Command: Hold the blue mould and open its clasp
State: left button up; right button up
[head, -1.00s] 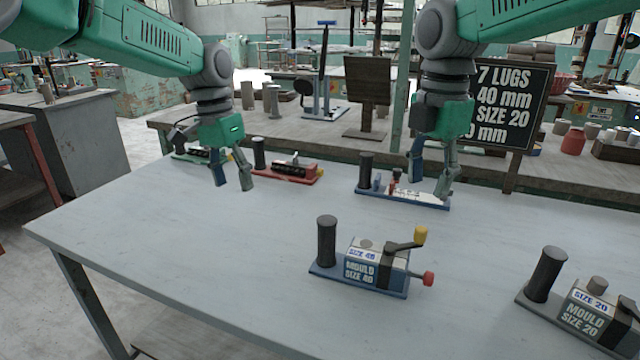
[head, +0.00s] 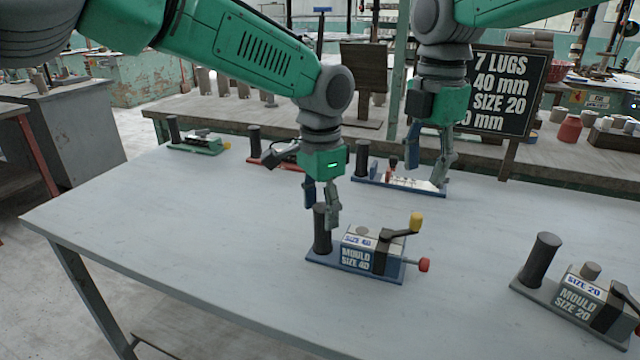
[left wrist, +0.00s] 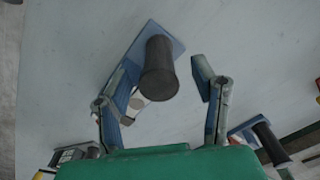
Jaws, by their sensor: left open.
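The blue mould (head: 357,258), marked MOULD SIZE 40, stands on a blue base near the table's middle. A dark upright post (head: 322,240) rises at its left end. A black lever with a yellow knob (head: 416,222) sits on its right side, and a red knob (head: 424,265) sticks out at the right end. My left gripper (head: 321,215) is open at the top of the post. In the left wrist view the post (left wrist: 158,70) shows between the spread fingers, with no clear grip. My right gripper (head: 425,178) is open over another blue-based mould (head: 400,182) at the back.
A grey mould (head: 577,300) marked SIZE 20 stands at the right. A green mould (head: 198,143) and a red one (head: 262,160), partly hidden by my left arm, stand at the back. A sign (head: 502,90) stands on the bench behind. The table's left front (head: 170,240) is clear.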

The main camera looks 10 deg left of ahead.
aim_at(321, 237)
pick_arm(q)
notch_tip(321, 237, down, 6)
jog(key=shift+d+r, duration=0.15)
jog(key=shift+r, duration=0.1)
pick_arm(e)
jog(key=shift+d, duration=0.2)
pick_arm(q)
jog(key=shift+f, duration=0.55)
pick_arm(e)
jog(key=shift+a, duration=0.15)
pick_arm(q)
grip_shut()
pick_arm(e)
jog(key=shift+o, duration=0.6)
notch_tip(321, 237, down, 10)
jog(key=m, duration=0.6)
jog(key=shift+f+m, duration=0.15)
jog(key=shift+m, duration=0.15)
